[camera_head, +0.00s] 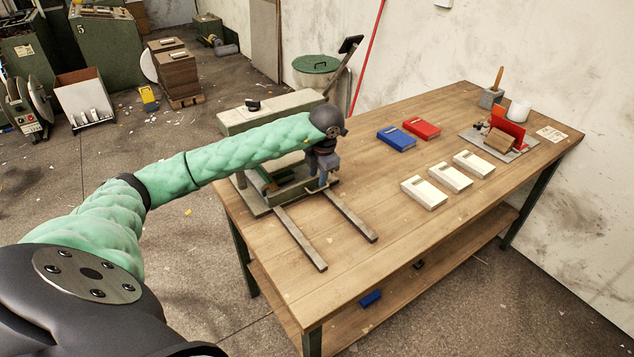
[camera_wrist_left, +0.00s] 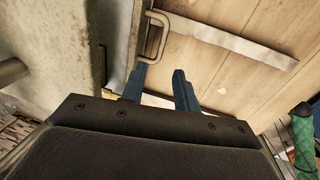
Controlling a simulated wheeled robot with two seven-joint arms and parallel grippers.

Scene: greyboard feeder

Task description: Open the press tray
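The press (camera_head: 270,108) stands at the left end of the wooden table, partly covered by my left arm. Its tray (camera_head: 290,193) sits low at the front, within the press, with a beige U-shaped handle (camera_head: 313,190) on its front. In the left wrist view the handle (camera_wrist_left: 156,36) shows close ahead of the fingers, by the left finger's tip. My left gripper (camera_head: 322,181) is at the tray front, pointing down. In the left wrist view its two blue fingers (camera_wrist_left: 160,72) are apart, with nothing clearly held between them. My right gripper is not in view.
Two metal rails (camera_head: 300,238) run forward from the press over the table (camera_head: 400,245), clear of objects. Several white boxes (camera_head: 424,193), a blue box (camera_head: 396,138) and a red box (camera_head: 422,128) lie to the right. A fixture with a red plate (camera_head: 508,126) stands farther right.

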